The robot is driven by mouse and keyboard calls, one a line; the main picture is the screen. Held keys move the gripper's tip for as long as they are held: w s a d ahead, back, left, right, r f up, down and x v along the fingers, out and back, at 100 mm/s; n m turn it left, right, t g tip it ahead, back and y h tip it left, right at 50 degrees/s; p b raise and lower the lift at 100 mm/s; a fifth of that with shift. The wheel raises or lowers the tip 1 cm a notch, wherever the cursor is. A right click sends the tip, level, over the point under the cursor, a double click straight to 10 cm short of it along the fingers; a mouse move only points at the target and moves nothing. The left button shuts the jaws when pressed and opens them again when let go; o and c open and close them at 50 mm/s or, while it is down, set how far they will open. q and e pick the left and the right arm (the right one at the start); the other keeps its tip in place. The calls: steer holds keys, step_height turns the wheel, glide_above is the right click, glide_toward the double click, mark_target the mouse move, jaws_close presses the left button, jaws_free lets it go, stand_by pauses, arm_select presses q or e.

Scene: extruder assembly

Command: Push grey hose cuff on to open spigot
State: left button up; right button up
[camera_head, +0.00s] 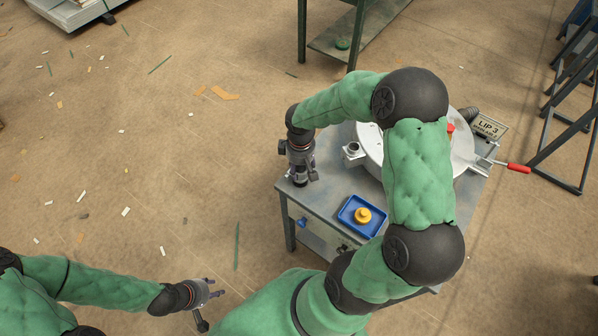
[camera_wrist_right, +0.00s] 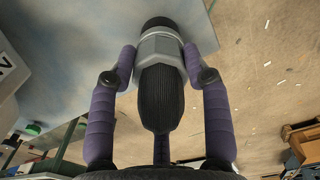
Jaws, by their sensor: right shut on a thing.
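In the right wrist view, my right gripper (camera_wrist_right: 163,70) is shut on the grey hose cuff (camera_wrist_right: 160,44), with purple-padded fingers on both its sides. The black ribbed hose (camera_wrist_right: 160,100) runs from the cuff back toward the palm. The cuff's far end is dark. In the head view my right gripper (camera_head: 303,177) points down at the table's left edge; the cuff is hard to make out there. A pale round fitting (camera_head: 352,150), which looks like the open spigot, sticks out of the drum's left side, apart from the gripper. My left gripper (camera_head: 212,303) is open and empty over the floor.
My right arm hides much of the drum. Black trestles (camera_head: 570,110) stand at right.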

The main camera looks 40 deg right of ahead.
mark_target(300, 168)
steer(key=shift+r+p, duration=2.35)
steer(key=shift+r, duration=0.7)
steer(key=shift+f, duration=0.1)
